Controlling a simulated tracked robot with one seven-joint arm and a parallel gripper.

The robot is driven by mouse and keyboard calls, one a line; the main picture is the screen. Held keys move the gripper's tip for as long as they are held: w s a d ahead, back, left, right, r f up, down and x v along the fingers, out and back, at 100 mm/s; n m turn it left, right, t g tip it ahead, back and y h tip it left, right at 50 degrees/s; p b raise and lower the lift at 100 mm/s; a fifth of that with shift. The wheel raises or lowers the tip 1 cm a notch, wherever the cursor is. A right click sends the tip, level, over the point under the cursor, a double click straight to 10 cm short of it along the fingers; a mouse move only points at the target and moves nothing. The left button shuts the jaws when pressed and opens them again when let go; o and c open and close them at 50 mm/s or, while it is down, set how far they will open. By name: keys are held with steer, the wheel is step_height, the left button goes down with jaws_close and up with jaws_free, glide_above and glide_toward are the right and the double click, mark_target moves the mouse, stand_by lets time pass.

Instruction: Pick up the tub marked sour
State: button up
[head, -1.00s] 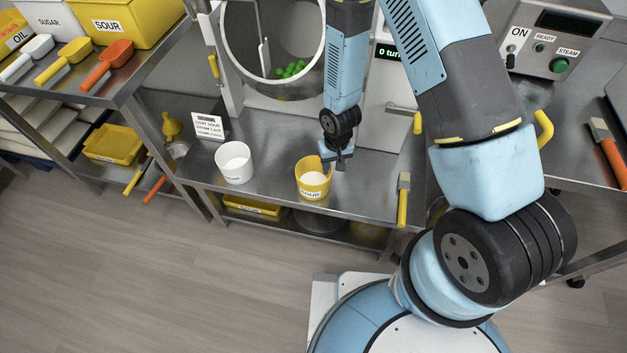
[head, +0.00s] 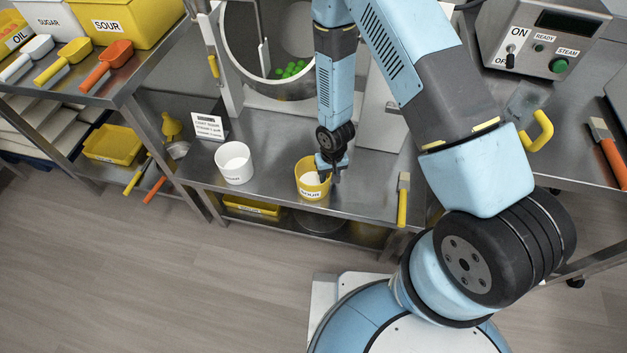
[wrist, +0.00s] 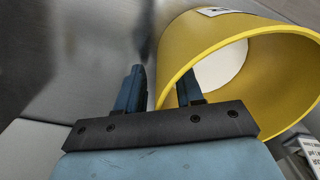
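The yellow tub (head: 312,188) with a white label reading SOUR stands upright on the steel bench, with white contents inside. In the wrist view the tub (wrist: 280,115) fills the upper right. My gripper (head: 328,173) is low at the tub's right rim in the head view. In the wrist view my gripper (wrist: 158,90) is open, with the near tub wall between its two fingers. The right finger shows against the tub's inside and the left finger is outside it. Gaps show between the fingers and the wall.
A white tub (head: 234,162) stands left of the yellow one, with a small sign (head: 209,127) behind it. The round drum (head: 268,50) with green gummies is behind.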

steer(key=shift+c, duration=0.4)
jaws_close()
steer(key=shift+r, duration=0.1)
